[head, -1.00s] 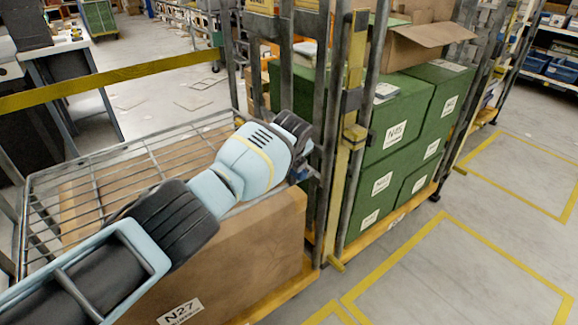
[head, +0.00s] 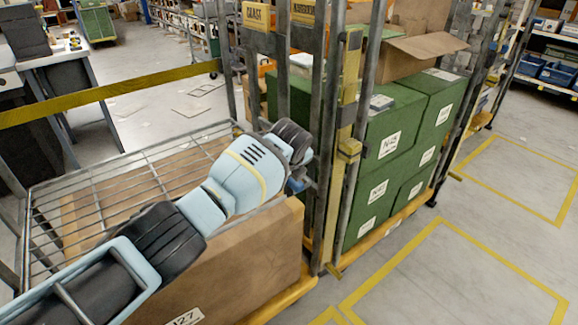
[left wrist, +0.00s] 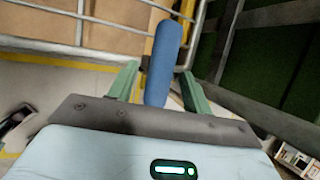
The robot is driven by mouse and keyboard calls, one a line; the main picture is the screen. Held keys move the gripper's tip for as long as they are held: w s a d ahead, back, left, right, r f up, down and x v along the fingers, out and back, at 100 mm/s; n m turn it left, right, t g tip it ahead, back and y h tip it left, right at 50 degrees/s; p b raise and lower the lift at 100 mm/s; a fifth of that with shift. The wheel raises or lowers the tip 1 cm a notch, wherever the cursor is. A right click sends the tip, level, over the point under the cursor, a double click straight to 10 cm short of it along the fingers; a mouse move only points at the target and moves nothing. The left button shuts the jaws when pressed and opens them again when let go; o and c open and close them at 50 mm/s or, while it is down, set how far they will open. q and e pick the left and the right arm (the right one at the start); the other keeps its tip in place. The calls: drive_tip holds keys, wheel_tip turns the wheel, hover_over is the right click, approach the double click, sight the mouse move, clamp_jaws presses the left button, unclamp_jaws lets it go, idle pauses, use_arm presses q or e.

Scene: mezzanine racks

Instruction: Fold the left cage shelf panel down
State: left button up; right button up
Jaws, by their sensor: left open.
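The left cage's wire shelf panel (head: 130,155) lies about level over a large brown box (head: 235,262). My left arm reaches across it, and my left gripper (head: 300,184) is at the panel's front right corner, mostly hidden by my wrist. In the left wrist view, my left gripper (left wrist: 160,75) has its two green fingers apart, one on each side of a blue handle (left wrist: 163,45). The handle lies between the fingers with gaps visible. Panel wires (left wrist: 80,20) show at the upper left there. My right gripper is out of view.
Grey cage posts (head: 327,130) stand close to my wrist. The cage to the right holds green boxes (head: 397,140) and an open carton (head: 410,48). A yellow bar (head: 110,88) crosses behind the panel. Yellow-marked floor (head: 450,275) at the right is clear.

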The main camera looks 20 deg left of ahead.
use_arm(q)
drive_tip(key=p+v, duration=0.1)
drive_tip(key=v, duration=0.2)
drive_tip(key=shift+s+r, duration=0.2)
idle(0.4)
